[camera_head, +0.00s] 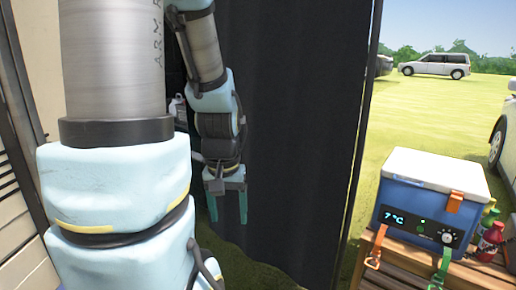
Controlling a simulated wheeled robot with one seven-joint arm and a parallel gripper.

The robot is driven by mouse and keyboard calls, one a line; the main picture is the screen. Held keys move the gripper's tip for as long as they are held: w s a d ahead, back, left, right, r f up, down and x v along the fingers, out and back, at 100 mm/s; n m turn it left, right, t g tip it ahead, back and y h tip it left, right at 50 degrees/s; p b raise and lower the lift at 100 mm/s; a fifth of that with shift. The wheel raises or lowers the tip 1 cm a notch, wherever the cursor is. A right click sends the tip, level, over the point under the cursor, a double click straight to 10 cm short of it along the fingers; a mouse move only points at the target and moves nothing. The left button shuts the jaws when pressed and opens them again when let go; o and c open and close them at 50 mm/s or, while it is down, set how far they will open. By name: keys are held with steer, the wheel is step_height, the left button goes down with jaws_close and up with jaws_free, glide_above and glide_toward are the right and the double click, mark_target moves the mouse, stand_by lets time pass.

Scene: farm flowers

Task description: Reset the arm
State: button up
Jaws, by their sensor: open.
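My gripper (227,207) hangs pointing down in the middle left of the head view, in front of a dark curtain. Its two teal fingers are apart, and nothing shows between them. My arm's links, pale blue and metallic, fill much of the left side and hide what lies behind them.
A blue cooler box (418,213) with a white lid stands on a wooden slatted bench (400,262) at the lower right. The dark curtain (300,130) hangs behind my gripper. Vehicles (436,66) stand on the grass beyond.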

step_height(320, 180, up, 13)
steer(key=p, duration=1.1)
steer(key=shift+r, duration=0.15)
